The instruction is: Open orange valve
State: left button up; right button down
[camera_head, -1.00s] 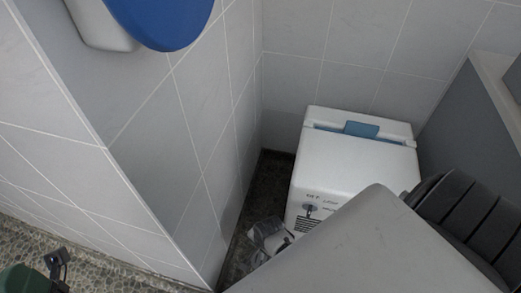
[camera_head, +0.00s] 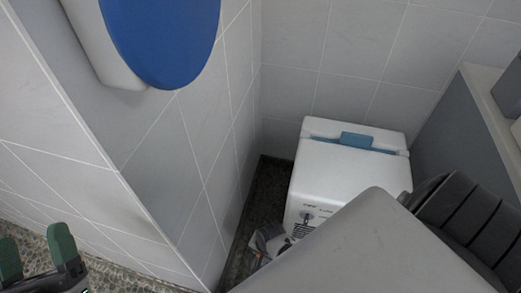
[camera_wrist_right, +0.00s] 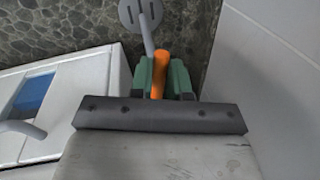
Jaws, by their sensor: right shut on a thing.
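In the right wrist view an orange valve handle (camera_wrist_right: 159,72) stands between the green fingers of my right gripper (camera_wrist_right: 163,75). The fingers are shut on it. A grey pipe (camera_wrist_right: 148,38) runs just beyond the handle. In the head view the right gripper and the valve are mostly hidden behind my grey arm; a small grey and orange patch (camera_head: 285,247) shows low in the corner. My left gripper (camera_head: 38,254) is at the lower left of the head view, with its two green fingertips apart and nothing between them.
A white box with a blue latch (camera_head: 357,140) stands in the tiled corner, close to my right arm. A blue oval seat-like piece (camera_head: 165,40) juts from the wall at top left. A round slotted plate (camera_wrist_right: 138,12) lies on the pebbled floor. A grey partition (camera_head: 455,125) bounds the right.

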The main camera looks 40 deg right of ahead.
jog(key=shift+s+r+n+p, duration=0.1)
jog(key=shift+n+p, duration=0.6)
jog(key=shift+n, duration=0.3)
pick_arm(q)
jog(key=shift+w+a+f+g+y, duration=0.1)
jog(key=shift+w+f+g+y, duration=0.25)
jog(key=shift+f+g, duration=0.55)
jog(key=shift+w+a+f+g+y, duration=0.1)
jog(key=shift+w+f+g+y, duration=0.2)
jog(key=shift+f+g, duration=0.55)
jog(key=shift+w+f+g+y, duration=0.25)
jog(key=shift+w+f+g, duration=0.15)
jog(key=shift+f+g, duration=0.5)
pick_arm(e)
jog(key=shift+n, duration=0.3)
jog(key=c, duration=1.1)
grip_release()
jog(key=shift+d, duration=0.1)
